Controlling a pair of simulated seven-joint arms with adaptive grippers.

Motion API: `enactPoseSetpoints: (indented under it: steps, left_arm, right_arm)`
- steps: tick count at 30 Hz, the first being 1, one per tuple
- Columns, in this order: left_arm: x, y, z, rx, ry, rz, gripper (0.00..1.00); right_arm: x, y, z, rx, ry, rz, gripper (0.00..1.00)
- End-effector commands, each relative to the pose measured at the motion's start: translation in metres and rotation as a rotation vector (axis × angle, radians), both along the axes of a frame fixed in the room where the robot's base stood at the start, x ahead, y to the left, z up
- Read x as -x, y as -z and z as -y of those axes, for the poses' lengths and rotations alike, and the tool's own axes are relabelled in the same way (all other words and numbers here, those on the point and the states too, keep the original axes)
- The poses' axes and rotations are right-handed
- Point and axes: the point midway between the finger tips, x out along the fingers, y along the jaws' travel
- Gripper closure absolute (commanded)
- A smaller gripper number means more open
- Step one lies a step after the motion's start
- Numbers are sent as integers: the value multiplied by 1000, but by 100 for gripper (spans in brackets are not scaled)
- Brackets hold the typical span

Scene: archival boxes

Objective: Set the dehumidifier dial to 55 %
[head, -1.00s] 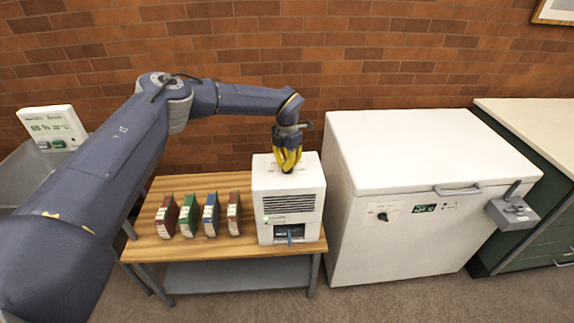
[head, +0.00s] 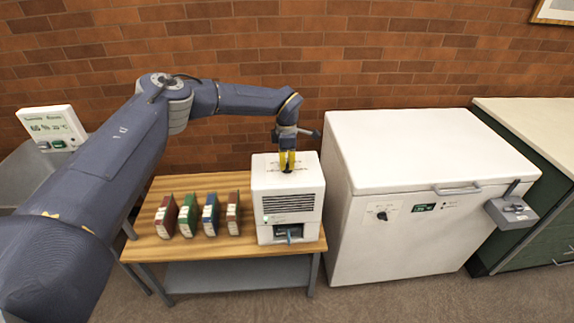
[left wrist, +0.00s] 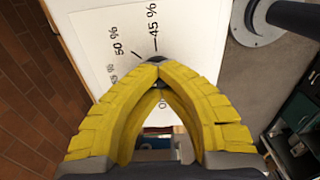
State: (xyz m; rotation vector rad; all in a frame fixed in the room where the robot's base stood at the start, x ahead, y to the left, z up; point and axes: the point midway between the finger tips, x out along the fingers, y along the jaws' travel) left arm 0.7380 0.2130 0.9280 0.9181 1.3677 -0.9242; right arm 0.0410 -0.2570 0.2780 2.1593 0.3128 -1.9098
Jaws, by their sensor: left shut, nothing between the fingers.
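The white dehumidifier (head: 289,202) stands at the right end of the wooden table, with a vent and a small recess in its front. Its dial is on the top face, mostly hidden by my left gripper. My left gripper (head: 287,170) points down over the dial with its yellow fingers shut and nothing between them. In the left wrist view, the fingertips (left wrist: 158,62) meet over the white dial face (left wrist: 95,45). Marks for 45 % and 50 % show there, and another label is partly covered. The dial's setting cannot be read. My right gripper is not in view.
Several coloured boxes (head: 188,215) stand in a row on the wooden table (head: 165,188), left of the dehumidifier. A white chest freezer (head: 430,150) is close on its right. A white display unit (head: 52,127) is at far left. A brick wall is behind.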

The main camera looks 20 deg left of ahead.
Motion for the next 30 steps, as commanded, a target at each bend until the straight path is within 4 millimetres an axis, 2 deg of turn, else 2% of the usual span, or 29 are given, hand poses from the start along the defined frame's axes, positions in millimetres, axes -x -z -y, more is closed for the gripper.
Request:
enactPoseSetpoints:
  steps: [1, 16, 30]
  left_arm:
    - [3, 4, -6, -8, -2, -11, 100]
    - [1, 3, -10, -11, 7, -7, 100]
    - [0, 2, -10, -11, 7, -2, 47]
  right_arm:
    - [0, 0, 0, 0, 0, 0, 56]
    - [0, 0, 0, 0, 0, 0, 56]
    - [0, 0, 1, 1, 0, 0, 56]
